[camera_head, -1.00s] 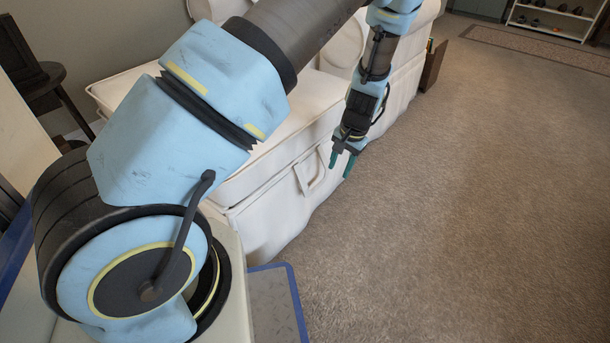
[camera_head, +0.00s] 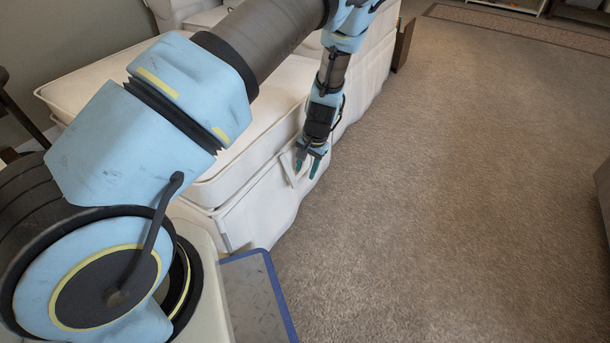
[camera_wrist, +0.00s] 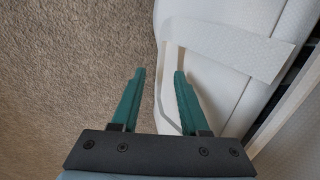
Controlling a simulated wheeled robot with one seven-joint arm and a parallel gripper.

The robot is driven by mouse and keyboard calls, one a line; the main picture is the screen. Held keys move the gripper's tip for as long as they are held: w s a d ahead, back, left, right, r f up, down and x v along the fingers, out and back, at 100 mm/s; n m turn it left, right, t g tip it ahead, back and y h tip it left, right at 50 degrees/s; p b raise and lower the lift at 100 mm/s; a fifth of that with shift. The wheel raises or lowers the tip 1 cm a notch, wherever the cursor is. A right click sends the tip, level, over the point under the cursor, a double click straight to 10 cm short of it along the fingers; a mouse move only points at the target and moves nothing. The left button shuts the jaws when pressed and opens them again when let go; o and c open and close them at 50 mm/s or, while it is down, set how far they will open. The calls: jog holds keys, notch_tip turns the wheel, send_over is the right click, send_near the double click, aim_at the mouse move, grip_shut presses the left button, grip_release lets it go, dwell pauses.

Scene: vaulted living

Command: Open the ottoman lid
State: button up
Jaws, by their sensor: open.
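The ottoman (camera_head: 262,212) is a cream-white upholstered box along my left side. Its padded lid (camera_head: 228,180) lies flat and closed on top. A pale strap handle (camera_head: 290,172) is on its carpet-facing side. The handle also shows in the wrist view as a wide band (camera_wrist: 230,48) with a thin loop running down between the fingers. My gripper (camera_head: 306,168) points down at the handle, with its teal fingers apart. In the wrist view my gripper (camera_wrist: 160,76) has the left finger over carpet and the right finger against or over the handle loop; contact is unclear.
Brown carpet (camera_head: 450,190) lies open to the right. A cream seat stands behind my arm, with a brown wooden piece (camera_head: 403,45) beyond it. A blue-edged grey panel (camera_head: 255,295) is at the bottom. A grey piece of furniture (camera_head: 603,190) shows at the right edge.

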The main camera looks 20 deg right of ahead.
jog(key=shift+w+a+f, duration=0.1)
jog(key=shift+f, duration=0.65)
jog(key=shift+c, duration=0.3)
grip_shut()
dwell(0.6)
